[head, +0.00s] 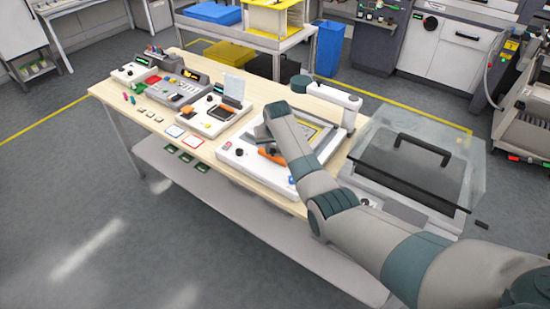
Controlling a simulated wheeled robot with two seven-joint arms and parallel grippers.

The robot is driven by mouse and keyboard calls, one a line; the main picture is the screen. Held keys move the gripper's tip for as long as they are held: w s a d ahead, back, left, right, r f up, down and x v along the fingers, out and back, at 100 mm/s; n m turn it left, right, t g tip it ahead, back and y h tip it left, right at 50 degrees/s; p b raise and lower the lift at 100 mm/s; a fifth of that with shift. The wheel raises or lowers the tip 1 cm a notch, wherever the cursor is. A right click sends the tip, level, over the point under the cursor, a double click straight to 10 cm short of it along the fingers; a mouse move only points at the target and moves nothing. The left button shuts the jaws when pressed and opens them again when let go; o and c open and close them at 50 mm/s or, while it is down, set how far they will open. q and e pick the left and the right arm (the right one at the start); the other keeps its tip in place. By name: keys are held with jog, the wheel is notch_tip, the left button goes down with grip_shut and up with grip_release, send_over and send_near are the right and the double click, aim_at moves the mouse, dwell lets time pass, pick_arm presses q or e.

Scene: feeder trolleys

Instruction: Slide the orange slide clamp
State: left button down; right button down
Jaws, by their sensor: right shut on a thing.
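The orange slide clamp (271,157) lies on a white flat device (243,174) on the table; part of it is hidden behind my right arm. My right gripper (265,148) points down at the left end of the clamp and is shut on it. The fingertips are small and partly covered by my wrist, so their exact contact is hard to see. A yellow-edged panel shows on the device behind the wrist. My left gripper is not in view.
A machine with a clear raised cover and black handle (425,150) stands right of the device. Left along the wooden table (178,155) are several instruments, cards and small blocks. A shelf trolley (268,42) and blue bin (328,48) stand behind.

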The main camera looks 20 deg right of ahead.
jog(key=shift+a+f, duration=0.15)
jog(key=shift+a, duration=0.15)
jog(key=shift+s, duration=0.1)
jog(key=shift+d, duration=0.1)
jog(key=c, duration=1.7)
grip_release()
jog(key=shift+o, duration=0.8)
jog(key=shift+r, duration=0.25)
jog(key=shift+v, duration=0.9)
pick_arm(q)
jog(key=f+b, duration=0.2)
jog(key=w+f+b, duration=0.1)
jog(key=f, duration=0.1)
jog(key=shift+b, duration=0.35)
pick_arm(e)
jog(key=v, duration=1.5)
jog(key=shift+r, duration=0.2)
